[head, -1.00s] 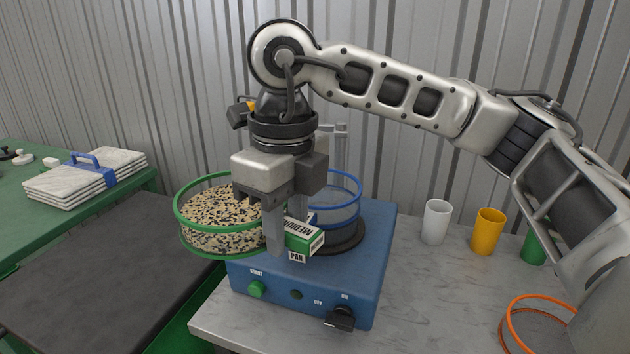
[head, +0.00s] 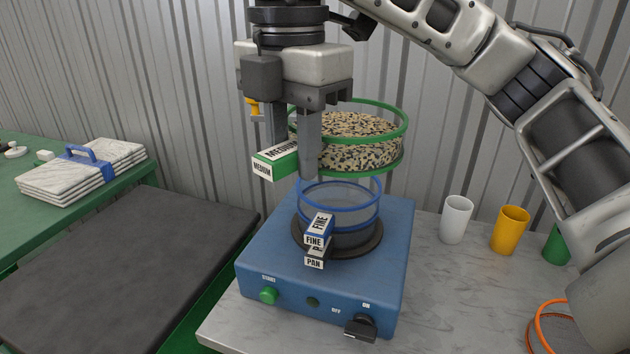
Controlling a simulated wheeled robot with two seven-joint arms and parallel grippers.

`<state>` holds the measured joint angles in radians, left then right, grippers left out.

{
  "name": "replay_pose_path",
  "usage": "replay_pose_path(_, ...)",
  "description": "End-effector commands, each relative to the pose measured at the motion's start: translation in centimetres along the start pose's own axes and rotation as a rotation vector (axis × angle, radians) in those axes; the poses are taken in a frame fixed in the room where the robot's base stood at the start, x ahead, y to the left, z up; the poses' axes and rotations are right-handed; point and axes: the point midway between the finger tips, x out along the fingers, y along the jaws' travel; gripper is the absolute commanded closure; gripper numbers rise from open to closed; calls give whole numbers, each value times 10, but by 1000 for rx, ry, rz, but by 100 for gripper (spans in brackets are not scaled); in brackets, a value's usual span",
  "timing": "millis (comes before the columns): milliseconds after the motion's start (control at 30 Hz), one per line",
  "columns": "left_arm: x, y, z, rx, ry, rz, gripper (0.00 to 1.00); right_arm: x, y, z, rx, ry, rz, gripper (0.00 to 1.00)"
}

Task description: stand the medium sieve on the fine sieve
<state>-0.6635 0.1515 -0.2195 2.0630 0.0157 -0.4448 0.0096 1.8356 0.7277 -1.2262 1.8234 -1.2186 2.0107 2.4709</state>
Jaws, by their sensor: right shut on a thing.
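The medium sieve (head: 362,148) has green rims, holds speckled grains and carries a green block labelled MEDIUM (head: 277,162). My right gripper (head: 292,158) is shut on that block and holds the sieve in the air. The sieve hangs above the fine sieve (head: 340,204), and a gap seems to show between them. The fine sieve has blue rims and a blue FINE label block. It stands on the pan, whose PAN label (head: 315,260) faces the front, on the blue shaker (head: 262,247). My left gripper is not in view.
White (head: 456,220), yellow (head: 509,231) and green (head: 557,245) cups stand on the grey table right of the shaker. An orange ring (head: 545,325) lies at the lower right. A dark flat surface (head: 120,262) is at left, with bundled slabs (head: 82,170) on the green table behind.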

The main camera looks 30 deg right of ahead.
Motion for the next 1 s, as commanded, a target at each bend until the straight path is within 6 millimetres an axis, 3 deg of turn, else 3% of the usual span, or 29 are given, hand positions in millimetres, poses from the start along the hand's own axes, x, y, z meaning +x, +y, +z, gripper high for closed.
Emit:
replay_pose_path(200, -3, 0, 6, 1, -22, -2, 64, 25, 34, 44, 5, 3, -5, 100)
replay_pose_path(400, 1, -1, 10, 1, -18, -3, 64, 64, 54, 67, 0, 2, -4, 100)
replay_pose_path(733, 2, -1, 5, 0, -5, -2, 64, 87, 66, 83, -3, 0, -2, 100)
replay_pose_path(1000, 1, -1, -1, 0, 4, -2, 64, 115, 66, 83, -3, -1, 1, 100)
